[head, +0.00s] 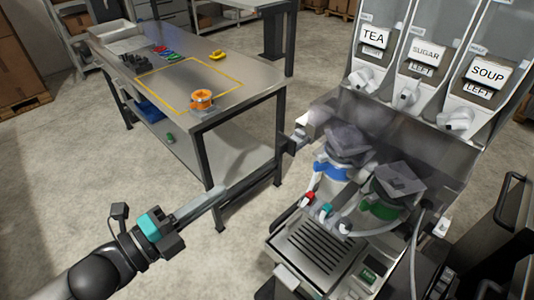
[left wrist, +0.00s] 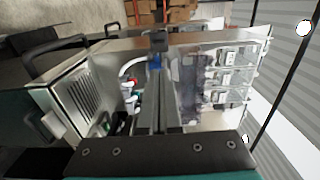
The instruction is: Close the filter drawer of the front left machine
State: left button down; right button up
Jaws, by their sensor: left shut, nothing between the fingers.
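The machine in front of me stands at the right of the head view, with a slotted drip tray (head: 322,243) low on its front. In the left wrist view the tray (left wrist: 88,98) is left of the fingers. I cannot pick out the filter drawer for certain or tell how far it stands out. My right gripper is not in view.
Canisters labelled TEA (head: 373,37), SUGAR and SOUP line the machine's top. Red and blue taps and hoses hang above the tray. A metal workbench (head: 225,65) with an orange object (head: 201,99) stands behind my left gripper. A dark handle (head: 511,195) is at far right.

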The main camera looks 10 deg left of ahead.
aim_at(278, 150)
pick_arm(q)
jog(key=p+x, duration=0.2)
jog(key=x, duration=1.1)
jog(key=shift+w+d, duration=0.15)
jog(key=shift+w, duration=0.15)
jog(key=x, duration=0.5)
jog(key=shift+w+d+f+b, duration=0.1)
jog(key=shift+w+d+b, duration=0.1)
jog(key=shift+b, duration=0.1)
jog(key=shift+a, duration=0.1)
dwell(0.3)
